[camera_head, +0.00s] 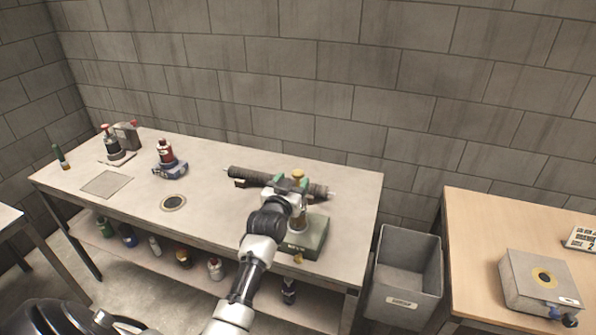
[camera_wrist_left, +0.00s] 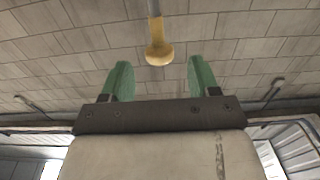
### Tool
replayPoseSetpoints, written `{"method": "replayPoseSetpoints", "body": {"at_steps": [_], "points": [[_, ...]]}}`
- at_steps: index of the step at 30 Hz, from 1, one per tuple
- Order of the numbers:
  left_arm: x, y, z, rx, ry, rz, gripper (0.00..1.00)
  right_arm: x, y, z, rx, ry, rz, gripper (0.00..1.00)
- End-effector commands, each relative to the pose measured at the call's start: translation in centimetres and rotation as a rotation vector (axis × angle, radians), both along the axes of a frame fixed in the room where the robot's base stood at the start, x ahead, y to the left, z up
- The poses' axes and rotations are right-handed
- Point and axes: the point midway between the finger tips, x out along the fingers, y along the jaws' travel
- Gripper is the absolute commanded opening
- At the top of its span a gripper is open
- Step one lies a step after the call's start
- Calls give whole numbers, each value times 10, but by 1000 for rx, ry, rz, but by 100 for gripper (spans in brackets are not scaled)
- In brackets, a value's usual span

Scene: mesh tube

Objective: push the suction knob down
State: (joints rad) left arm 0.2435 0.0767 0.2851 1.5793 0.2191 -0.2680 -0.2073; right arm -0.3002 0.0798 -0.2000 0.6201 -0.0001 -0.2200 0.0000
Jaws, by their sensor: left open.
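A tan-yellow knob (camera_head: 298,174) stands upright above a device with a grey-green base (camera_head: 314,238) near the right end of the long workbench. In the left wrist view the knob (camera_wrist_left: 158,52) hangs on a thin rod just beyond my fingertips, roughly centred between them. My left gripper (camera_head: 291,184) has green fingers and is open, with nothing between them. It also shows in the left wrist view (camera_wrist_left: 160,80). I cannot tell whether it touches the knob. My arm hides much of the device. My right gripper is not in view.
Bottles and a small stand (camera_head: 170,168) are further left. A grey bin (camera_head: 404,275) stands between this bench and a wooden table (camera_head: 490,225) with a grey box (camera_head: 540,280).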

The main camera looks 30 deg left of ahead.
Motion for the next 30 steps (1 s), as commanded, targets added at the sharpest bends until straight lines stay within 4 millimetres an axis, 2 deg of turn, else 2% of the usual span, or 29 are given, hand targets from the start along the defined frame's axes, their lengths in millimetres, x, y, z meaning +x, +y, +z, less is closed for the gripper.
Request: {"method": "replayPoseSetpoints", "body": {"at_steps": [3,9,21,30], "points": [[20,5,2,1,0,0,61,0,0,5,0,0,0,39],[39,9,0,1,0,-1,61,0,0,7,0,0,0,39],[45,10,-1,1,2,-1,61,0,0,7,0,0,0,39],[44,10,-1,1,2,-1,15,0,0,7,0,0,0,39]]}}
